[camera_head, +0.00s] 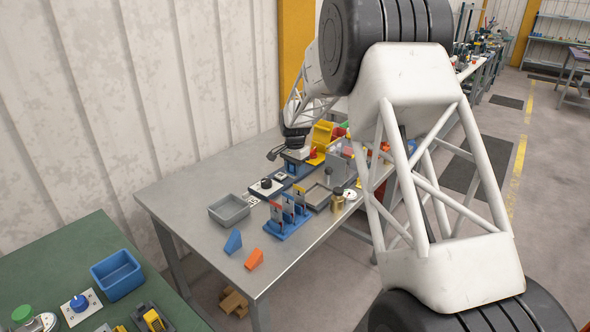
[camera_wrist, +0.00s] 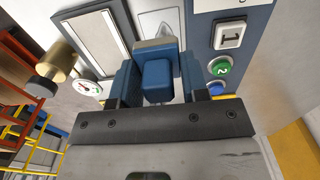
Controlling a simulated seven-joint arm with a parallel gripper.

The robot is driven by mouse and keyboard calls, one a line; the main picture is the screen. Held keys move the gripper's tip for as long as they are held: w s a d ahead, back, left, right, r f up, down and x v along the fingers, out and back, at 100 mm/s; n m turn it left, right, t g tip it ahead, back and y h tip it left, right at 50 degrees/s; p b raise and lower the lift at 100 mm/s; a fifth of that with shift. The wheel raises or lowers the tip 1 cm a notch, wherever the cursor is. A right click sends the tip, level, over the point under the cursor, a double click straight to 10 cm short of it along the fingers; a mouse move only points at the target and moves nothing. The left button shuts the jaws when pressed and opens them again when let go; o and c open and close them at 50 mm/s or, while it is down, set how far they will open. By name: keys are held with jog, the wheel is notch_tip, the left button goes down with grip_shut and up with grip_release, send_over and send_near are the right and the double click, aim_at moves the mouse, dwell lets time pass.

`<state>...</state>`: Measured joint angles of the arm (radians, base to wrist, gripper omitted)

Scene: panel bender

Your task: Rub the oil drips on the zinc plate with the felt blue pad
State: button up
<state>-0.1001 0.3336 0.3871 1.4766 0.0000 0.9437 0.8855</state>
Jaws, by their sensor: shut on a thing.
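In the wrist view my gripper (camera_wrist: 158,78) is shut on a blue block (camera_wrist: 157,84) with a grey-tan far end, which appears to be the blue pad; its felt face is not clear. A pale flat plate (camera_wrist: 95,38) in a dark frame lies to the left of the pad, apart from it, and could be the zinc plate. I make out no oil drips on it. In the head view the end of my arm is small and above the far part of the grey table, and the held pad is not clear there.
The wrist view shows a brass knob (camera_wrist: 57,62), a round gauge (camera_wrist: 88,89), a green button (camera_wrist: 219,67) and a blue button (camera_wrist: 216,88). On the table (camera_head: 190,190) stand a grey bin (camera_head: 229,209), a blue rack (camera_head: 287,222), a blue wedge (camera_head: 233,241) and an orange wedge (camera_head: 254,259).

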jog(key=shift+f, duration=3.7)
jog(key=shift+o, duration=0.2)
jog(key=shift+w+d+f, duration=0.15)
jog(key=shift+w+f, duration=0.05)
jog(key=shift+f, duration=0.05)
jog(key=shift+w+d+f, duration=0.1)
jog(key=shift+w+d, duration=0.15)
jog(key=shift+d, duration=0.1)
jog(key=shift+c, duration=0.5)
jog(key=shift+w+d, duration=0.2)
jog(key=shift+w, duration=0.05)
jog(key=shift+w+d+f, duration=0.1)
jog(key=shift+w+d, duration=0.6)
jog(key=shift+a, duration=0.15)
jog(key=shift+s+a, duration=0.15)
jog(key=shift+s, duration=0.1)
jog(key=shift+s+a, duration=0.3)
jog(key=shift+s+a+f, duration=0.1)
jog(key=shift+s, duration=0.05)
jog(key=shift+s+a+r, duration=0.2)
jog(key=shift+s+a, duration=0.3)
jog(key=shift+a, duration=0.1)
jog(key=shift+s+a+f, duration=0.15)
jog(key=shift+s+a, duration=0.05)
jog(key=shift+s, duration=0.05)
jog(key=shift+d+r, duration=0.1)
jog(key=shift+r, duration=4.2)
